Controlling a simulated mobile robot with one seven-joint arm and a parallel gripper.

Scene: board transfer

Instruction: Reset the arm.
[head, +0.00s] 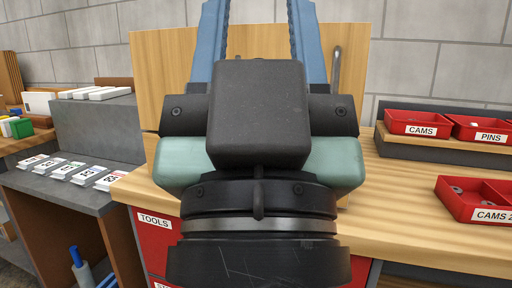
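My dark wrist and hand hide the middle of the wooden workbench (415,225) behind.
Red bins (415,130) stand on a raised shelf at the right, with another red bin (470,213) in front. A wooden panel (160,70) rises behind. A grey stand with labelled cards (68,170) is at the left. Red drawers (150,245) sit below.

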